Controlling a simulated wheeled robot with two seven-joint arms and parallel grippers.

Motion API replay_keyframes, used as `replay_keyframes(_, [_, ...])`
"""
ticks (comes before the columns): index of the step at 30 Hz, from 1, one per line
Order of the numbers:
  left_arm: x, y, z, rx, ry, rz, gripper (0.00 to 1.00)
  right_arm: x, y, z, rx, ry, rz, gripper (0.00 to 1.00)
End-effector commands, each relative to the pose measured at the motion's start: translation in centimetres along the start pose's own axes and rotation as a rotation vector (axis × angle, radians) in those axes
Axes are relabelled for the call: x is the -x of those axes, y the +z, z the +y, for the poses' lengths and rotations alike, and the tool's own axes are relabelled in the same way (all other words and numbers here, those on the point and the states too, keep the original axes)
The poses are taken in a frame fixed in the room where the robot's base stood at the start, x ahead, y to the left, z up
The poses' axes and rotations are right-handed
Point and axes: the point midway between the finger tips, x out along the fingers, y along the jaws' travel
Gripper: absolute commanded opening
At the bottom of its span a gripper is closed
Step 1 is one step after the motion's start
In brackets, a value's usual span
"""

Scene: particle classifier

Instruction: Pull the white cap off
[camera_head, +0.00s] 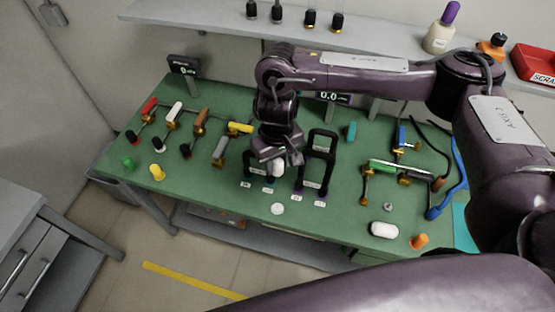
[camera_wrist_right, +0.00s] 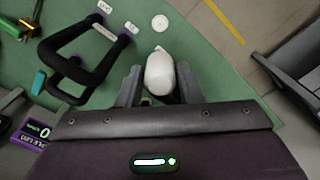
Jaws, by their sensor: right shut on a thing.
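A white rounded piece, which looks like the white cap (camera_wrist_right: 160,74), sits between the two fingers of my right gripper (camera_wrist_right: 158,86) in the wrist view. In the head view my right gripper (camera_head: 279,164) points down over the middle of the green bench, shut on this white cap (camera_head: 279,168). What lies under the cap is mostly hidden by the fingers and the cap itself. A small white disc (camera_head: 278,208) lies on the bench just in front of it. My left gripper is not in view.
Black frames (camera_head: 316,165) stand close beside my right gripper. Several coloured-handled valves (camera_head: 173,114) stand at the left, and more fittings (camera_head: 398,173) at the right. A white rounded object (camera_head: 384,230) lies near the front right edge. A grey shelf (camera_head: 385,42) runs behind.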

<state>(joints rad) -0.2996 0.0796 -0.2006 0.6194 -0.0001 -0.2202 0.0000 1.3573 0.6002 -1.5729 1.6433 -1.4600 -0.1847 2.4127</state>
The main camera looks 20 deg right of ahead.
Motion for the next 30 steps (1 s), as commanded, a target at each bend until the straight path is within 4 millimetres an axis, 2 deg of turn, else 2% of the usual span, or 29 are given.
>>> replay_keyframes(3, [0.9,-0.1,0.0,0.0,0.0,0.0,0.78,0.8,0.0,0.0,0.0,0.0,0.0,0.11])
replay_keyframes(15, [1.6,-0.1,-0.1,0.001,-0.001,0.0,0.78,2.6,0.0,0.0,0.0,0.0,0.001,0.11])
replay_keyframes(26, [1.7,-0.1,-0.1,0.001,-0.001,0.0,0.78,2.8,0.0,0.0,0.0,0.0,-0.001,0.11])
replay_keyframes(30, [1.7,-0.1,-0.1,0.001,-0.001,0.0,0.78,3.6,-0.1,0.0,0.001,0.001,0.004,0.11])
